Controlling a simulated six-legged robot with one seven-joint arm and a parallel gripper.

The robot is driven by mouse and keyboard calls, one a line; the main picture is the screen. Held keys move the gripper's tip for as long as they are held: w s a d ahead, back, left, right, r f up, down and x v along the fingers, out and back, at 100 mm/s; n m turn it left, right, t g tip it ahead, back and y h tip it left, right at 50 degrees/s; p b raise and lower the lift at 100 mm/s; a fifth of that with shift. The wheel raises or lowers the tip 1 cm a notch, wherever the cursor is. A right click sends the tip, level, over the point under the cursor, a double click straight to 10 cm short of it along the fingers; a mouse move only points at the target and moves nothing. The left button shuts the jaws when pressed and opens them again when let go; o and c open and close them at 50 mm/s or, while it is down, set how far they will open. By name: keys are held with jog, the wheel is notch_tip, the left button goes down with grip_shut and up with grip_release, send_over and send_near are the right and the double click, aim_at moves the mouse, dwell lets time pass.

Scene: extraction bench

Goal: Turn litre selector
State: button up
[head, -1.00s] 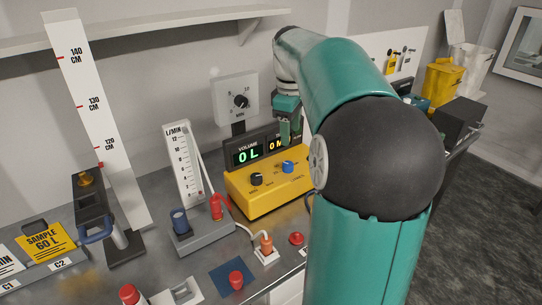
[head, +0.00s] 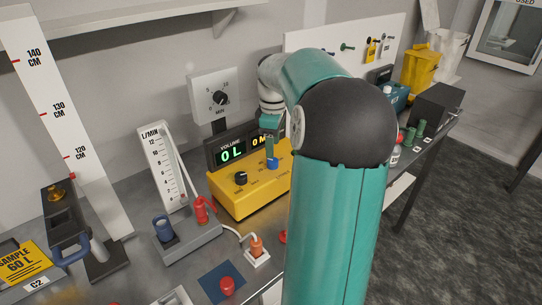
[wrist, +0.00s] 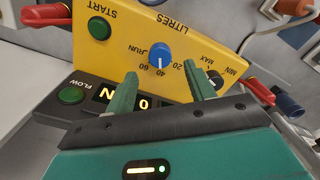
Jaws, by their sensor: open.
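The litre selector is a blue knob (wrist: 162,54) on the sloped face of a yellow control box (head: 225,202). In the wrist view its white mark seems to point toward the 40 label. In the head view the blue knob (head: 272,163) shows just below my gripper (head: 269,148). In the wrist view my gripper (wrist: 162,84) is open and empty. Its two green fingers are spread to either side of the knob's line, with the knob just past the tips. I see no contact.
A black knob (wrist: 215,78) marked MIN and MAX sits close to one finger. A green START button (wrist: 99,28) and a dark display panel (head: 230,154) reading 0 L are near. A flow meter (head: 162,165) with red and blue fittings stands left of the box.

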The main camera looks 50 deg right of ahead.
aim_at(273, 163)
jog(key=shift+w+f, duration=0.1)
jog(key=shift+f, duration=2.55)
jog(key=shift+c, duration=0.2)
jog(key=c, duration=0.9)
